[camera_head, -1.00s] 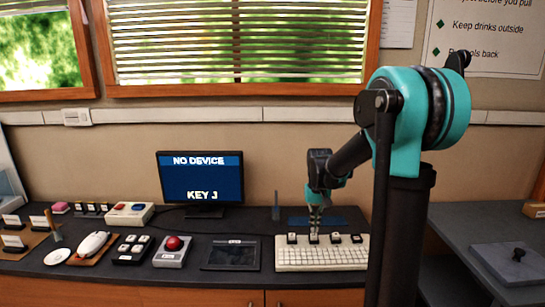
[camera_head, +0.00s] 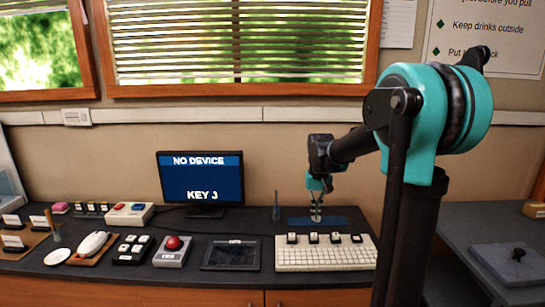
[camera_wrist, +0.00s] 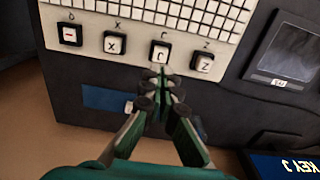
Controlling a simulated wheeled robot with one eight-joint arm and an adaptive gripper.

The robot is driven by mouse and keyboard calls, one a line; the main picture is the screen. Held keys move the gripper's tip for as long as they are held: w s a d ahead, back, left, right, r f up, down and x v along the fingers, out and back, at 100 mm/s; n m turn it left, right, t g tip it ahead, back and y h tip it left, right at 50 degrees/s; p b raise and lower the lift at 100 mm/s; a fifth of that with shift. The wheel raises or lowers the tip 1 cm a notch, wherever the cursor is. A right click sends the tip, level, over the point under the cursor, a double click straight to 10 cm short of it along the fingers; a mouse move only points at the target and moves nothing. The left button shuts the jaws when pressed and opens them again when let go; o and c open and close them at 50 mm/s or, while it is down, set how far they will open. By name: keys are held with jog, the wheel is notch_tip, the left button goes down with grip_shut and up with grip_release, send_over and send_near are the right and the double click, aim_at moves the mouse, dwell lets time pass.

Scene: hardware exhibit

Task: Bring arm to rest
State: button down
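My gripper (camera_head: 316,219) is above the back of the dark desk, just behind the row of large keys on the white keyboard (camera_head: 325,262). In the wrist view my gripper (camera_wrist: 158,80) has its fingertips together, with nothing seen between them. The fingertips appear just short of a large white key (camera_wrist: 158,53) in that view, apart from it as far as I can tell. My arm reaches out from the right of the head view, bent at its teal joint.
A monitor (camera_head: 200,178) reads "NO DEVICE" and "KEY J". Left of the keyboard are a dark tablet (camera_head: 230,255), a red-button box (camera_head: 172,250) and a mouse (camera_head: 93,244). A blue strip (camera_head: 330,222) lies behind the keyboard. A grey side table (camera_head: 470,230) stands right.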

jog(key=s+d+f+t, duration=0.2)
jog(key=s+f, duration=0.4)
jog(key=s, duration=0.5)
jog(key=s+d+f+t, duration=0.2)
jog(key=s+f, duration=0.3)
jog(key=s, duration=0.6)
jog(key=shift+f, duration=0.4)
jog(key=c, duration=2.3)
grip_release()
